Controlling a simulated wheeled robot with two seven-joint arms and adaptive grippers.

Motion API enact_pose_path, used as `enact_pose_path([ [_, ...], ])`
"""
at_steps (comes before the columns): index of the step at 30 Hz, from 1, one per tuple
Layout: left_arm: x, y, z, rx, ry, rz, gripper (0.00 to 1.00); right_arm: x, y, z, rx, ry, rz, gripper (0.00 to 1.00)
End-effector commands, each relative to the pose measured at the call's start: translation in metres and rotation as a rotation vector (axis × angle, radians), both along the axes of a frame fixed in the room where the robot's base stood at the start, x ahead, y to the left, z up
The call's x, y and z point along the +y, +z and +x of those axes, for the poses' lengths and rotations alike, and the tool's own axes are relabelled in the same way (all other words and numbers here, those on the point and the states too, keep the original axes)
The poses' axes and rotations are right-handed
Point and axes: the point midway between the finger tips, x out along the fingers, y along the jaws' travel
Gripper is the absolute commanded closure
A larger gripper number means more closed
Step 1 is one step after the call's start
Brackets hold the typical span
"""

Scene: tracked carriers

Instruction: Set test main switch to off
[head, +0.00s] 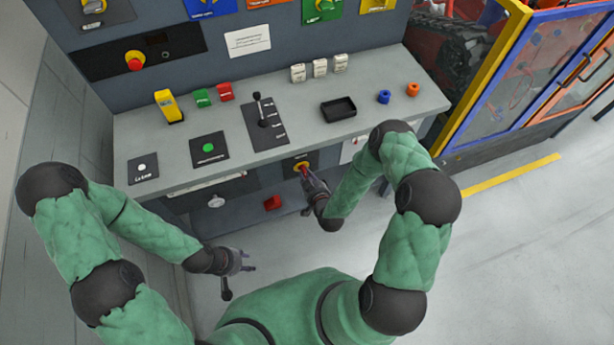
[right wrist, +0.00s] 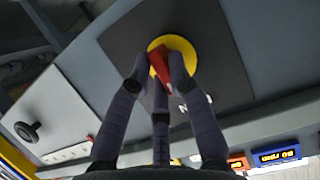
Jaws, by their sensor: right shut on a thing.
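A red rotary switch handle on a yellow disc (right wrist: 183,45) is set in a black plate (right wrist: 125,45) in the right wrist view. In the head view the switch (head: 301,166) sits on the panel below the desk front. I take it as the test main switch; its label is mostly covered by my fingers. My right gripper (right wrist: 163,66) is shut on the red handle, which stands slanted in the wrist view. My left gripper (head: 240,275) hangs empty with its fingers apart, in front of the panel at lower left.
The grey desk (head: 370,110) juts out above the switch and carries a lever (head: 261,110), a black tray (head: 338,109) and several coloured blocks. A red box (head: 272,202) is low on the panel, left of my right gripper. A yellow-framed fence (head: 485,75) stands at right. Floor at right is clear.

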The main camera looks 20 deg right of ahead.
Motion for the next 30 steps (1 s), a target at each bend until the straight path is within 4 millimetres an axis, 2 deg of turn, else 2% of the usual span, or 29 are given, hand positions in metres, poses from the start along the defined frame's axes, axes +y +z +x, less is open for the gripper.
enact_pose_path([
  [16,0.0,-0.0002,0.0,0.0,0.0,0.0,0.6,0.0,-0.0004,-0.0004,0.001,-0.001,-0.022,1.0],
  [17,0.0,-0.0002,0.0,0.0,0.0,0.0,0.6,0.0,-0.0005,-0.0004,0.001,-0.001,-0.022,0.72],
  [18,0.0,-0.0002,0.0,0.0,0.0,0.0,0.6,0.0,-0.0004,-0.0004,0.001,-0.001,-0.022,0.61],
  [19,0.0,-0.0002,0.0,0.0,0.0,0.0,0.6,0.0,-0.0004,-0.0004,0.001,-0.001,-0.022,0.56],
  [30,0.0,-0.0002,0.0001,0.0,0.0,0.0,0.6,0.0,0.0008,-0.0023,0.0,-0.001,-0.022,0.56],
])
